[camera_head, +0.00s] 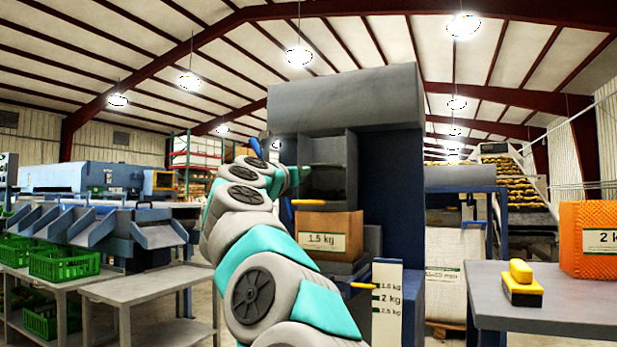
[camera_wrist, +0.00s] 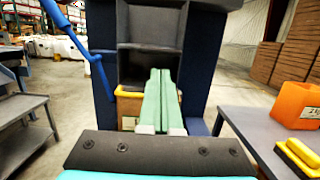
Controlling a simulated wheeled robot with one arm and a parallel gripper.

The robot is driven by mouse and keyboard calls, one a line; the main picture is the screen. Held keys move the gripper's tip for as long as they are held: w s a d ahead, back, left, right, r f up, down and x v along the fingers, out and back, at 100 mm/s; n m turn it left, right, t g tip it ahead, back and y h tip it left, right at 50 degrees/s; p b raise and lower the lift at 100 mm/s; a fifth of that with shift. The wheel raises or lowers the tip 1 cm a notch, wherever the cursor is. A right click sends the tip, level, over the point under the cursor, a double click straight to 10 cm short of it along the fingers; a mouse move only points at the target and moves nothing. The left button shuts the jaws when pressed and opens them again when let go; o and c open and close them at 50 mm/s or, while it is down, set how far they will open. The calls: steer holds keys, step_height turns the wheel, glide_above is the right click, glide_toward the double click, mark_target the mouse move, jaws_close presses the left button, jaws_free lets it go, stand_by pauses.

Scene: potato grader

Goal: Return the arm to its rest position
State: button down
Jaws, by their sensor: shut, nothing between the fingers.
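My arm reaches up from the bottom of the head view toward the tall dark blue and grey machine (camera_head: 397,180). In the wrist view my gripper (camera_wrist: 160,75) points at this machine, its two green fingers pressed together with nothing between them. In the head view the arm's far end hides most of the gripper. A brown paper bag (camera_head: 328,232) labelled 1.5 kg stands in the machine's opening. In the wrist view the fingers overlap part of the bag (camera_wrist: 128,108); I cannot tell how far apart they are.
A scale plate (camera_head: 388,310) with a yellow pointer marks weights. The right grey table (camera_head: 545,308) holds an orange bag (camera_head: 590,240) and a yellow-black brush-like object (camera_head: 521,285). Left stand a grey bench (camera_head: 150,280) and green crates (camera_head: 65,263). A blue bar (camera_wrist: 75,38) shows left in the wrist view.

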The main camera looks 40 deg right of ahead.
steer(key=shift+v, duration=2.45)
